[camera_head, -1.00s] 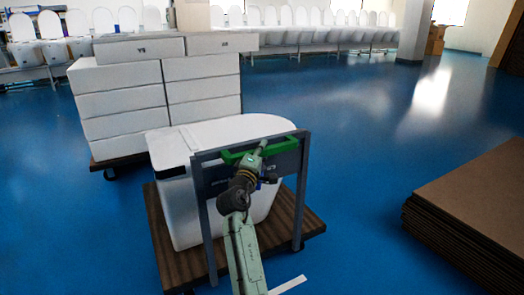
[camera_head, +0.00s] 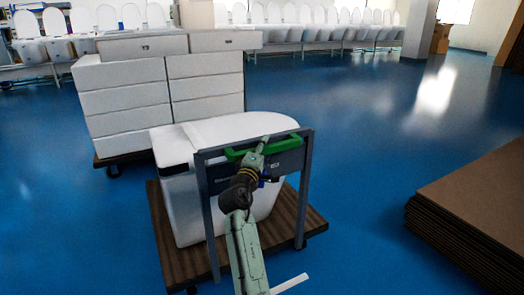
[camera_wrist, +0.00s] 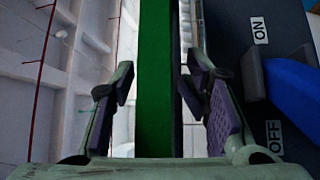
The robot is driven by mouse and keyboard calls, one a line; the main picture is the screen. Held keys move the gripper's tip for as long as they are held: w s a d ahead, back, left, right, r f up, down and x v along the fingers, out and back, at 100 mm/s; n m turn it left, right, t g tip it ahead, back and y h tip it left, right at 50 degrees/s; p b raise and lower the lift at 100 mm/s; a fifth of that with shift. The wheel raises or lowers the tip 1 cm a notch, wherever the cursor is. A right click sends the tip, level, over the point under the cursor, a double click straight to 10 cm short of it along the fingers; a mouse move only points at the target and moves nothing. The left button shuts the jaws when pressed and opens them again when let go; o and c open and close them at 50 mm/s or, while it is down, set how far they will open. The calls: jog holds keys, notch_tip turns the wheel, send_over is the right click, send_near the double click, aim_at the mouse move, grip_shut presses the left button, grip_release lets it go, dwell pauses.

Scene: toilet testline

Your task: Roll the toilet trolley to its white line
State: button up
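The toilet trolley has a brown wooden deck (camera_head: 309,222) and a grey upright frame (camera_head: 303,190) with a green handle (camera_head: 235,155) across its top. A large white toilet piece (camera_head: 185,205) stands on the deck. In the wrist view, my gripper (camera_wrist: 160,85) is open, with one finger on each side of the green handle (camera_wrist: 154,80); narrow gaps show beside the bar. A short white line (camera_head: 290,284) lies on the floor just in front of the deck's near right side, partly hidden by my arm.
A dark panel (camera_wrist: 260,80) marked ON and OFF with a blue part is right of the handle. Stacked white boxes (camera_head: 125,93) on another trolley stand close behind. Flat brown cardboard (camera_head: 475,195) is piled at right. Blue floor (camera_head: 360,150) between is clear.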

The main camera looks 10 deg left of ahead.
jog(key=v, duration=1.2)
jog(key=shift+a, duration=0.1)
